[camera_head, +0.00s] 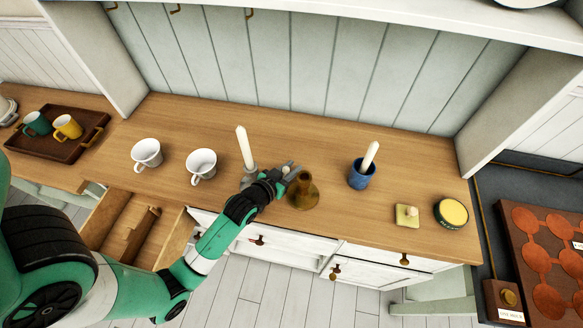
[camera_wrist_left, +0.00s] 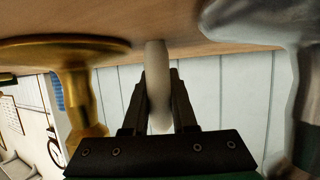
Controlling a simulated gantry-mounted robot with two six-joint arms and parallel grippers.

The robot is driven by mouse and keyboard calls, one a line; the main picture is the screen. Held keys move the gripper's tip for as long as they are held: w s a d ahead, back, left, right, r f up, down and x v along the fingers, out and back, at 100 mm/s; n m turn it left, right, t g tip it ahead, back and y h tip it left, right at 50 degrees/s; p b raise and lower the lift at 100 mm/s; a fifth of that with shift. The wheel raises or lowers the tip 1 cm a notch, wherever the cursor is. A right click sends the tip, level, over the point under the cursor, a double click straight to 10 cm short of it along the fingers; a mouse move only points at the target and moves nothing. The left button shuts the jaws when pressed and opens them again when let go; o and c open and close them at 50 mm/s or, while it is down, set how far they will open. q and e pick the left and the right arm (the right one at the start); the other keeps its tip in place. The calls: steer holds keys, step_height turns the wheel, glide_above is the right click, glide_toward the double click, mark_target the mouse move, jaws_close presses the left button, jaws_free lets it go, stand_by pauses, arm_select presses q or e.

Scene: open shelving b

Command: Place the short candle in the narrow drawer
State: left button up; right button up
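The short candle (camera_wrist_left: 158,95) is pale and plain. In the left wrist view it sits between the two dark fingers of my left gripper (camera_wrist_left: 160,75), which appear to touch both its sides. In the head view my left gripper (camera_head: 288,172) is low over the counter, between a silver holder with a tall candle (camera_head: 244,147) and a brass holder (camera_head: 303,190). Only a small pale bit of the short candle shows there. I cannot tell whether it touches the counter. An open wooden drawer (camera_head: 104,217), apparently the narrow one, is at lower left, partly behind my arm. My right gripper is not in view.
Two white cups (camera_head: 147,153) stand left of the silver holder. A blue holder (camera_head: 361,176) with a candle, a square yellowish item (camera_head: 406,216) and a round tin (camera_head: 451,213) stand to the right. A dark tray (camera_head: 62,146) with mugs is far left. A wooden piece lies inside the open drawer.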

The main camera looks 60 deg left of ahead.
arm_select(q)
steer(key=o, duration=0.4)
steer(key=shift+o, duration=0.2)
steer(key=shift+r, duration=0.25)
steer(key=p+v, duration=0.3)
steer(key=v, duration=0.8)
steer(key=shift+s+d, duration=0.1)
steer(key=shift+s, duration=0.05)
steer(key=shift+s+d+r, duration=0.1)
steer(key=shift+s, duration=0.15)
steer(key=shift+o, duration=0.5)
